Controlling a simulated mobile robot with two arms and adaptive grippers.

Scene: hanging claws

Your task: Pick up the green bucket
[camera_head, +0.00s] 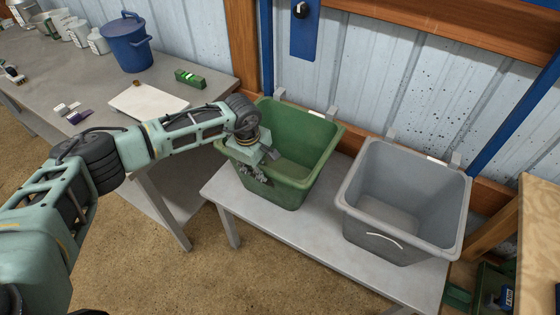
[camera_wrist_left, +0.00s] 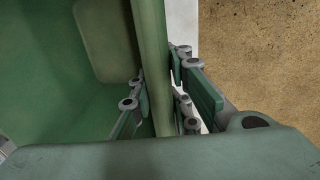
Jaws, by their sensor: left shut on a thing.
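The green bucket (camera_head: 300,148) is a square, open-topped bin on the low grey table, beside a grey bin. It is upright and looks empty. My left gripper (camera_head: 258,172) is at the bucket's near left rim. In the left wrist view, my left gripper (camera_wrist_left: 160,102) has one finger inside the bucket and one outside, shut on the rim wall (camera_wrist_left: 153,60). The bucket's green inside (camera_wrist_left: 60,70) fills the left of that view. My arm hides part of the bucket's left side in the head view. My right gripper is not in view.
The grey bin (camera_head: 402,200) stands to the right of the bucket on the low table (camera_head: 285,240). A higher workbench (camera_head: 60,75) at left holds a blue pot (camera_head: 128,42), a white sheet (camera_head: 148,102) and a green box (camera_head: 190,78). A corrugated wall is behind.

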